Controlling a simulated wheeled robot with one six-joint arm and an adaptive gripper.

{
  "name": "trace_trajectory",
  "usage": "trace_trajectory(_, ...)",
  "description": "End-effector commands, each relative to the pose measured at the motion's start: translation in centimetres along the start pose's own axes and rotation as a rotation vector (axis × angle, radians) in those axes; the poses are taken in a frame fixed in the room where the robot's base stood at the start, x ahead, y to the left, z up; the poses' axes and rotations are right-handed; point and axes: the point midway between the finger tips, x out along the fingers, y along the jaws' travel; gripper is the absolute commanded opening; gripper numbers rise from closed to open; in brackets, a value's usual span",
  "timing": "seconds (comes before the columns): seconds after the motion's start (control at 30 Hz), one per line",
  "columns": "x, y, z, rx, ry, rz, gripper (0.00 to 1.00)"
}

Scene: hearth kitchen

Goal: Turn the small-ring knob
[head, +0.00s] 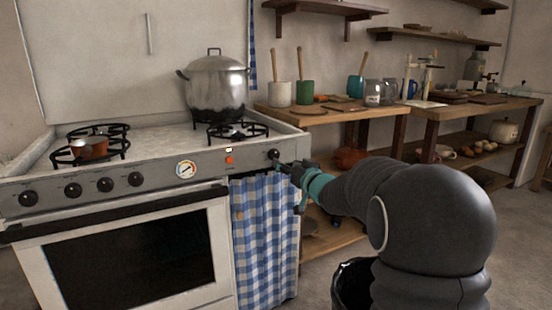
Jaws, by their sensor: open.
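The white stove's front panel (150,183) carries several black knobs. A lone knob (273,154) sits at the panel's right end, and the others are grouped at the left. No marking that I can read tells which one is the small-ring knob. My gripper (281,166) is open, right by the lone knob at the right end. The fingertips are small and dark here, so I cannot tell whether they touch the knob or are around it.
A large steel pot (216,86) stands on the back right burner. A small copper-coloured pot (89,149) sits at the left. A blue checked curtain (263,235) hangs below the panel. A wooden bench (335,116) with jars and crocks stands right of the stove.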

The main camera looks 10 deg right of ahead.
Motion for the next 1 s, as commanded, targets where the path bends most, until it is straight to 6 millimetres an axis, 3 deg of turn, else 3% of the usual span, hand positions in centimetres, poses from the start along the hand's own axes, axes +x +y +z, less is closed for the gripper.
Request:
trace_trajectory(0.2, 4.1, -0.1, 0.0, -0.001, -0.001, -0.001, 0.65)
trace_trajectory(0.4, 6.5, 0.0, 0.0, -0.001, -0.001, 0.000, 0.65)
trace_trajectory(0.83, 7.5, -0.1, 0.0, -0.001, 0.000, 0.001, 0.65)
trace_trajectory(0.87, 7.4, 0.0, 0.0, -0.001, 0.000, 0.001, 0.63)
trace_trajectory(1.0, 7.4, 0.0, 0.0, -0.001, 0.000, 0.001, 0.28)
